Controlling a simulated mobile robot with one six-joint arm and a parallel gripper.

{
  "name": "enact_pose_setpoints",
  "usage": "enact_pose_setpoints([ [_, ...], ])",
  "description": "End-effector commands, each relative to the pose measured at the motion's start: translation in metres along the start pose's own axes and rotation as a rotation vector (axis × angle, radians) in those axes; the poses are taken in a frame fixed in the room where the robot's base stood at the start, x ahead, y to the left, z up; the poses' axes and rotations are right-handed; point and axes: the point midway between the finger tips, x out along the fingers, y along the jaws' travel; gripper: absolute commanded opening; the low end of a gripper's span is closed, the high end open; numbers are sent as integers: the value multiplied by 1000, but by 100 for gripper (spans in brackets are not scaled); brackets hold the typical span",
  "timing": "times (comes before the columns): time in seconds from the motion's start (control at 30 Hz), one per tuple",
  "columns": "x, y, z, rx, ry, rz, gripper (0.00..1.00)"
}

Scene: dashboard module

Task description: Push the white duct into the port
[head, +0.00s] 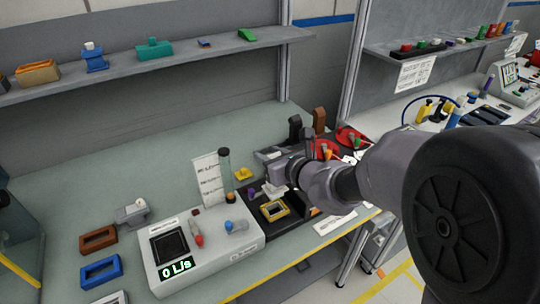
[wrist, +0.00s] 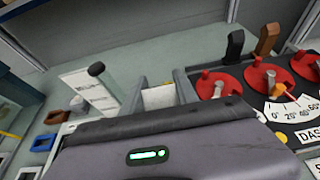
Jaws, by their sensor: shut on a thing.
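My gripper (head: 280,170) is over the black dashboard module, with its jaws shut on a white piece, which I take to be the white duct (head: 272,190). The duct shows below the fingers in the head view. In the wrist view, part of the white duct (wrist: 158,97) shows between the two grey fingers (wrist: 160,95); my gripper body hides the rest. A yellow-rimmed rectangular opening (head: 264,209), perhaps the port, lies on the module just below the duct. The duct looks apart from it, but the contact is unclear.
A white flow meter box (head: 210,258) reading 0 L/s stands left of the module. Red round dials (wrist: 270,78) and upright levers (wrist: 234,46) stand to the right.

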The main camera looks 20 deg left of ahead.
Motion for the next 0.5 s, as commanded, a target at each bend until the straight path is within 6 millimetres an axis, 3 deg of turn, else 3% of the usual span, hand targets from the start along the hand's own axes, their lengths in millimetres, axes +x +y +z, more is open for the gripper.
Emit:
enact_pose_setpoints([
  [0.3,17,0,-42,0,1,0,0],
  [0.5,19,0,-46,0,0,0,0],
])
